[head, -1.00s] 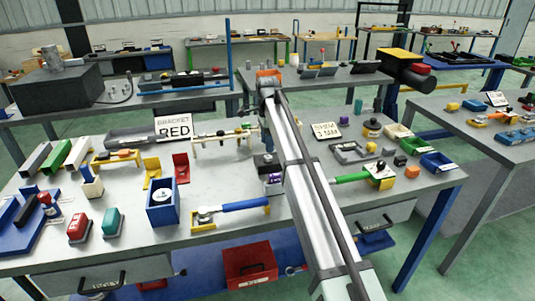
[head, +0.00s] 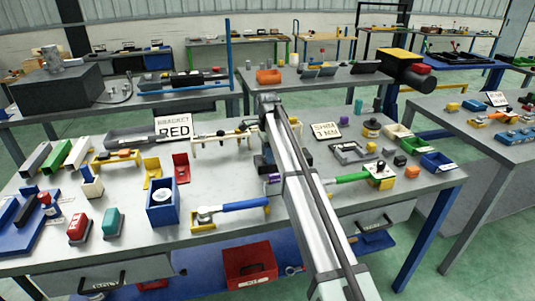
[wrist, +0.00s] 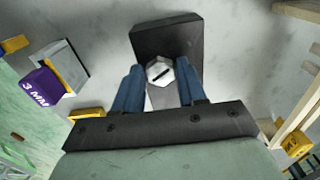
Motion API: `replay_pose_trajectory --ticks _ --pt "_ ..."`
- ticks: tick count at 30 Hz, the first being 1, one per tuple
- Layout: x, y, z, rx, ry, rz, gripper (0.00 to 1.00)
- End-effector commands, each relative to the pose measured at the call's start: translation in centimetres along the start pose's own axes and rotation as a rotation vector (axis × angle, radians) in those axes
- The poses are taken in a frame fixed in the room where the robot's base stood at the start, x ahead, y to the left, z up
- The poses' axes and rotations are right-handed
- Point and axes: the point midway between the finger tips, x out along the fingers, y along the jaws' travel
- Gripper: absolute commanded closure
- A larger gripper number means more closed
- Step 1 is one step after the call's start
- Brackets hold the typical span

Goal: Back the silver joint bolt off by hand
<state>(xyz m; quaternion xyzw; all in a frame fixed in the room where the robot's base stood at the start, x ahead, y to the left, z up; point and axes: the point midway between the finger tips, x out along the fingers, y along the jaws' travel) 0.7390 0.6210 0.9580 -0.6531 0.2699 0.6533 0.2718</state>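The silver joint bolt (wrist: 159,72) has a hexagonal head with a dark slot and shows in the wrist view. It sits at the near part of a dark block (wrist: 165,38). My gripper (wrist: 160,70) has its two blue fingers on the left and right of the bolt head, very close to its sides. I cannot tell whether they touch it. In the head view my gripper (head: 264,162) is low over the middle of the table, and my arm hides the bolt. The cream trailer chassis (head: 222,135) stands just behind and left of it.
A purple "3 MM" block (wrist: 38,87) lies left of my gripper in the wrist view. A blue-handled tool (head: 240,205) rests in front, and a green-handled tool (head: 352,178) lies at the right. A blue box (head: 162,202) stands at the left. Bare table (head: 215,178) lies between.

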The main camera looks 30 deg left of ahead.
Motion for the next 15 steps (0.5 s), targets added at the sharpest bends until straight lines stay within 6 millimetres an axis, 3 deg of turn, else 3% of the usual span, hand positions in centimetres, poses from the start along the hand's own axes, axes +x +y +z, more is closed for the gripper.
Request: replay_pose_trajectory --ticks 12,15 --pt "-0.02 0.02 0.00 0.000 0.000 0.000 0.99" --pt "-0.02 0.02 0.00 -0.003 0.000 0.001 0.99"
